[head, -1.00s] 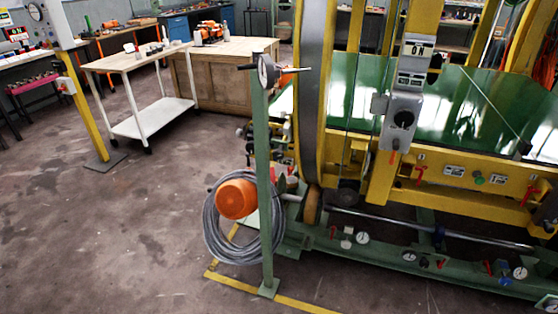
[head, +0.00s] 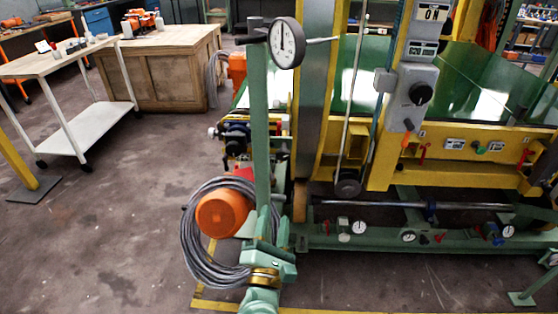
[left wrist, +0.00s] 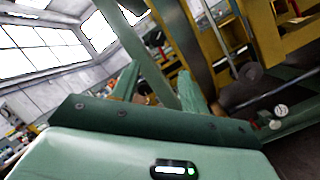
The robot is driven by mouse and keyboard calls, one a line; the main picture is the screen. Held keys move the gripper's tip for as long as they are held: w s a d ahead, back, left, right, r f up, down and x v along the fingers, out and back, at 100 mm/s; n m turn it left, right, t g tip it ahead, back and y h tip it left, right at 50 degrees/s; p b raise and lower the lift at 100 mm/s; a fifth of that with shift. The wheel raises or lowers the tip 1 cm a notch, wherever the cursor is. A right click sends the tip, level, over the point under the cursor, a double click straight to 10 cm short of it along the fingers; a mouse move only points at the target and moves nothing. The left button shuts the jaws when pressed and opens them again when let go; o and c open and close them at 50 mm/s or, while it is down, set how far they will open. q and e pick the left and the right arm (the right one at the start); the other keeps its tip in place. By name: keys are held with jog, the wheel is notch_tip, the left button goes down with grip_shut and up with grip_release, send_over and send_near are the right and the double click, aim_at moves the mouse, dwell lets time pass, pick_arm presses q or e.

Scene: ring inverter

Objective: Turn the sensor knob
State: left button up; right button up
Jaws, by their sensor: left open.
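A round white dial gauge (head: 287,43) sits at the top of a green post (head: 261,120), with its thin probe reaching right toward the big grey-and-yellow ring. A dark cap or knob (head: 255,22) is just left of the dial. A black round knob (head: 420,93) is on a grey box on the yellow column. I cannot tell which is the sensor knob. My left gripper (head: 264,213) is low in front of the post, well below the dial. It is open, and its two fingers also show in the left wrist view (left wrist: 158,78), with the post seen between them. My right gripper is out of view.
An orange motor or drum (head: 226,212) and a coiled grey cable (head: 190,240) are beside the post's lower part. A green base rail with small gauges (head: 409,236) runs right. A white cart (head: 75,110) and wooden cabinet (head: 165,68) stand left; the floor between is clear.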

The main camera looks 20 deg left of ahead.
pick_arm(q)
jog(key=n, duration=0.2)
jog(key=b, duration=0.3)
send_near(282, 157)
jog(key=x, duration=0.7)
jog(key=shift+w, duration=0.45)
jog(key=shift+w+a+m, duration=0.1)
jog(key=shift+w+m, duration=0.05)
jog(key=shift+m, duration=0.15)
jog(key=shift+r, duration=0.1)
jog(key=c, duration=0.7)
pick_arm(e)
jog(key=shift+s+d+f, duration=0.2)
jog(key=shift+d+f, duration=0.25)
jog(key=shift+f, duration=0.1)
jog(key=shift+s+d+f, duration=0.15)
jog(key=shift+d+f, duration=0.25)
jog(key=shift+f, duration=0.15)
